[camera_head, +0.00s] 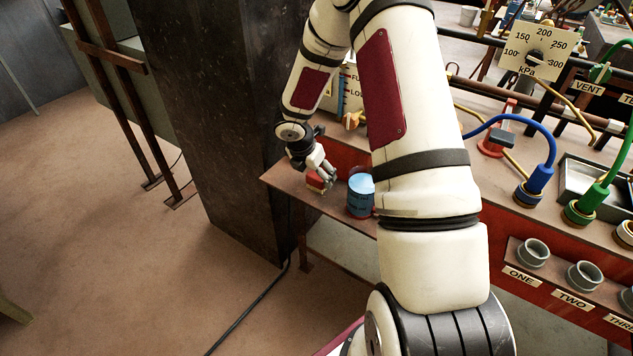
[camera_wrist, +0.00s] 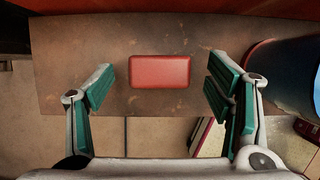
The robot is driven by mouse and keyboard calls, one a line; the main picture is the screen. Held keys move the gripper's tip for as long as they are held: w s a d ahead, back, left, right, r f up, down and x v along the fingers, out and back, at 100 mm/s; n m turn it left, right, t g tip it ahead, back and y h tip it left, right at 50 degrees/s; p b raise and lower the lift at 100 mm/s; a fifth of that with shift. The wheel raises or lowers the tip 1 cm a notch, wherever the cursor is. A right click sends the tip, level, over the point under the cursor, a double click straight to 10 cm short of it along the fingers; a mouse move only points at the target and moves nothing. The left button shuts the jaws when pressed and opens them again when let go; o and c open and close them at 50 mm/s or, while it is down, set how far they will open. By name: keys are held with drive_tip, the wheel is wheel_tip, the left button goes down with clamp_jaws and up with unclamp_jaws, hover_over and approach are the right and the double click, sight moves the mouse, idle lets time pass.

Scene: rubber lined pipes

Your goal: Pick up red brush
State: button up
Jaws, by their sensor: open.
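The red brush (camera_wrist: 160,71) shows in the wrist view as a red block with rounded corners, lying on the brown bench top (camera_wrist: 60,60). My gripper (camera_wrist: 160,88) is open, with one teal-padded finger to each side of the brush and clear gaps between pads and brush. In the head view my gripper (camera_head: 326,179) is at the left end of the bench, over the red brush (camera_head: 316,181), which is partly hidden by the fingers. Any bristles are hard to make out.
A blue-topped can (camera_head: 361,188) stands just right of my gripper; it also shows at the right of the wrist view (camera_wrist: 290,75). The bench's front edge is close to the brush. A dark column (camera_head: 215,120) stands left of the bench. Hoses and numbered sockets lie further right.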

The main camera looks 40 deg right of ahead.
sight(317, 175)
drive_tip(key=shift+x, duration=1)
drive_tip(key=c, duration=1.3)
wheel_tip(317, 175, up, 10)
drive_tip(key=shift+r+p, duration=0.1)
drive_tip(key=shift+p, duration=0.25)
